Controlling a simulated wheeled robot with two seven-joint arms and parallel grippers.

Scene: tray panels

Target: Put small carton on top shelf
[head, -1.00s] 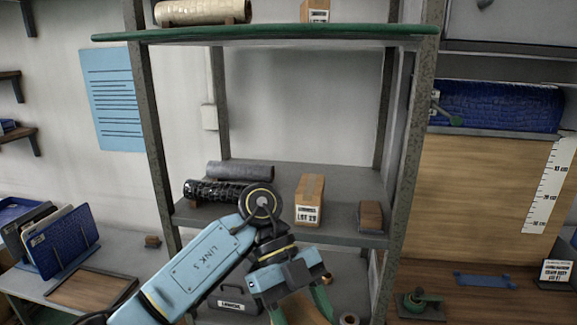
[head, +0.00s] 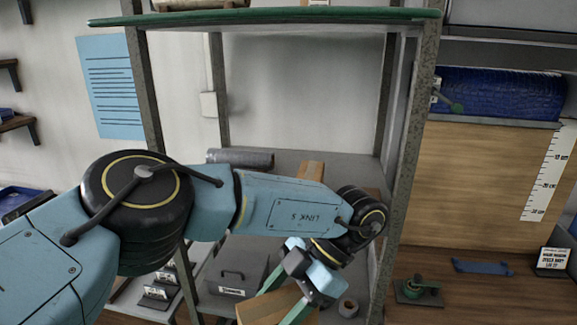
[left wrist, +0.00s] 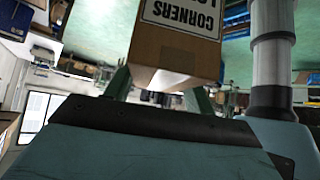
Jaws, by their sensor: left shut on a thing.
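My left gripper (head: 284,297) is shut on a brown cardboard carton (head: 262,310), low in front of the shelf rack in the head view. The carton is tilted and partly cut off by the bottom edge. In the left wrist view the carton (left wrist: 172,50) sits between the green fingers (left wrist: 160,88), its white label reading "CORNERS" upside down. The top shelf (head: 270,17) is the green-edged board at the top of the head view, well above the gripper. Its upper surface is hardly visible. My right gripper is not in view.
The middle shelf (head: 285,160) holds a grey roll (head: 240,157) and another carton (head: 311,170), mostly behind my arm. Rack posts (head: 408,150) stand on both sides. A grey toolbox (head: 235,275) and a tape roll (head: 348,307) are lower down. Space between the shelves is largely free.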

